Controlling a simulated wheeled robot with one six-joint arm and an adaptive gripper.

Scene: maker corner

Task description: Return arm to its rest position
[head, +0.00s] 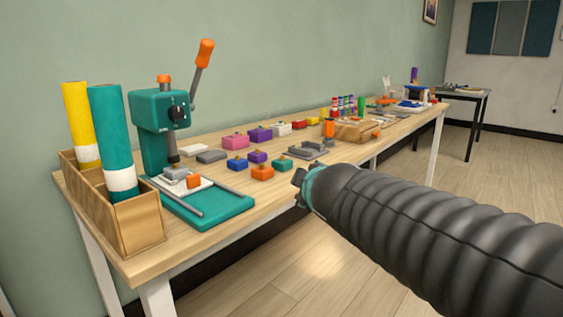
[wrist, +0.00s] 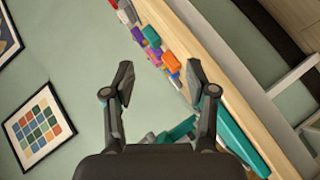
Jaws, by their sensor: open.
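My gripper (wrist: 159,80) shows in the wrist view with its two fingers spread apart and nothing between them. In the head view my arm comes in from the right, and its gripper end (head: 303,186) is in front of the bench's front edge, near the middle of the picture. The arm covers part of the bench front and floor. The fingertips are small and partly hidden in the head view.
A long wooden bench (head: 120,262) runs along the wall. It bears a teal press (head: 160,130), a teal tray (head: 220,207), several coloured blocks (head: 262,172) and a wooden box (head: 140,222) with rolls. Open floor (head: 300,270) lies before the bench. A second table (head: 470,97) stands behind.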

